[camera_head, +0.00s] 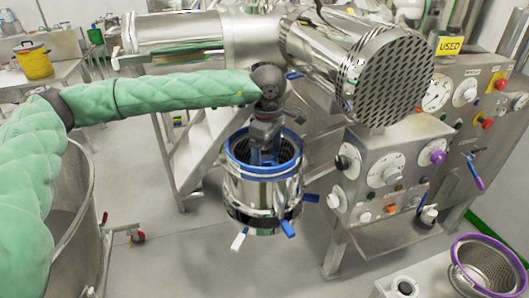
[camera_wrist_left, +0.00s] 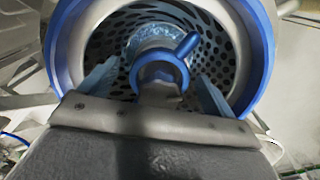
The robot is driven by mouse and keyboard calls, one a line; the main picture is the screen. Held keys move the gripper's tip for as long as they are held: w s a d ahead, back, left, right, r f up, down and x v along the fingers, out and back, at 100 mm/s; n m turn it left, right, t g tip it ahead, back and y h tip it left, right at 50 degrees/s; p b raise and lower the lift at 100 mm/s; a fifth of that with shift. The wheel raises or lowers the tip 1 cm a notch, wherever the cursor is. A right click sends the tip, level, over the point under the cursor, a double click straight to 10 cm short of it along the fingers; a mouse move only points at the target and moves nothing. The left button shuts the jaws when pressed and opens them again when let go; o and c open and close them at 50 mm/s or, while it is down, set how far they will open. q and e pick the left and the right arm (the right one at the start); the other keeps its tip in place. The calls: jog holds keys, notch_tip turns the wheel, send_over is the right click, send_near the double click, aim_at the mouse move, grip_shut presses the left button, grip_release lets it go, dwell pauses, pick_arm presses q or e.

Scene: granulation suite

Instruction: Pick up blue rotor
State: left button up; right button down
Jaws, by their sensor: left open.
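The blue rotor (camera_wrist_left: 163,69) is in the middle of a perforated metal screen (camera_wrist_left: 222,60) inside a round steel housing with a blue rim (camera_head: 232,160). In the left wrist view its blue ring and short arm show between my fingers. My left gripper (camera_wrist_left: 158,88) is open, with one finger on each side of the rotor and a visible gap to each. In the head view the left gripper (camera_head: 264,152) points down into the housing and hides much of the rotor. My right gripper is not in view.
A machine with a large perforated steel drum (camera_head: 385,80) stands behind and right of the housing. A control panel (camera_head: 395,175) with knobs is at right. A purple-rimmed basket (camera_head: 487,262) is at lower right. A yellow pot (camera_head: 36,62) stands on a table at far left.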

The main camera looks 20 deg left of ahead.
pick_arm(q)
jog(key=shift+s+f, duration=0.1)
jog(key=shift+c, duration=0.4)
jog(key=c, duration=1.1)
jog(key=shift+c, duration=0.4)
